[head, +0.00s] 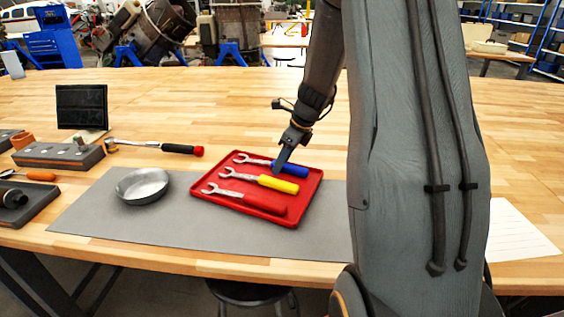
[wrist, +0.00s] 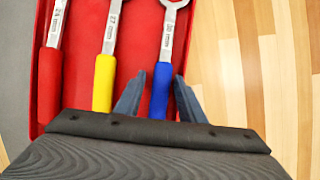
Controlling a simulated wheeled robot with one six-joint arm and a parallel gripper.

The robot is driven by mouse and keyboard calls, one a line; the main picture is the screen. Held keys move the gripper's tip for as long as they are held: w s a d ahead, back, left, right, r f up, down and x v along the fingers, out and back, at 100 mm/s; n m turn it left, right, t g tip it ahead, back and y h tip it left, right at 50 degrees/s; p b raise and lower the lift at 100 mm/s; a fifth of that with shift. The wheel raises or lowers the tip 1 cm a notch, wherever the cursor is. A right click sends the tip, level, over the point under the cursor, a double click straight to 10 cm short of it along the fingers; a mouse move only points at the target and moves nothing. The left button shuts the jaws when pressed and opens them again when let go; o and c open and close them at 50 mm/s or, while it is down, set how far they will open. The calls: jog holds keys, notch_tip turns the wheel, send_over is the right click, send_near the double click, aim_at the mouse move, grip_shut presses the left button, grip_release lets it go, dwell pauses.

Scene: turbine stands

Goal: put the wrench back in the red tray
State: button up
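The red tray (head: 243,206) lies on the grey mat, with three open-ended wrenches side by side in it. The blue-handled wrench (head: 291,168) is at the far side, the yellow-handled wrench (head: 278,184) in the middle, and the red-handled wrench (head: 264,203) nearest. My gripper (head: 283,160) is at the blue handle. In the wrist view, its fingers (wrist: 159,78) are apart, one on each side of the blue handle (wrist: 161,90), with small gaps visible. The yellow handle (wrist: 104,82) is just left of the left finger.
A metal bowl (head: 142,184) stands left of the tray on the grey mat (head: 130,226). A grey block holder (head: 58,154) and a dark screen (head: 82,106) are at the left. The table beyond the tray is clear.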

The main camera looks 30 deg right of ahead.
jog(key=shift+w+d+r, duration=0.1)
jog(key=shift+w+d, duration=0.05)
jog(key=shift+d, duration=0.05)
dwell(0.4)
jog(key=shift+o, duration=0.4)
jog(key=shift+d+r+p, duration=0.1)
jog(key=shift+r+p, duration=0.35)
jog(key=shift+s+d+r+p, duration=0.2)
jog(key=shift+r+p, duration=0.4)
jog(key=shift+r, duration=0.05)
jog(key=shift+c, duration=0.3)
jog(key=shift+o, duration=0.7)
jog(key=shift+s+d+r+p, duration=0.1)
jog(key=shift+s+r+p, duration=0.05)
jog(key=shift+r+p, duration=0.15)
jog(key=p+v, duration=0.4)
jog(key=shift+s, duration=0.2)
jog(key=shift+f, duration=0.1)
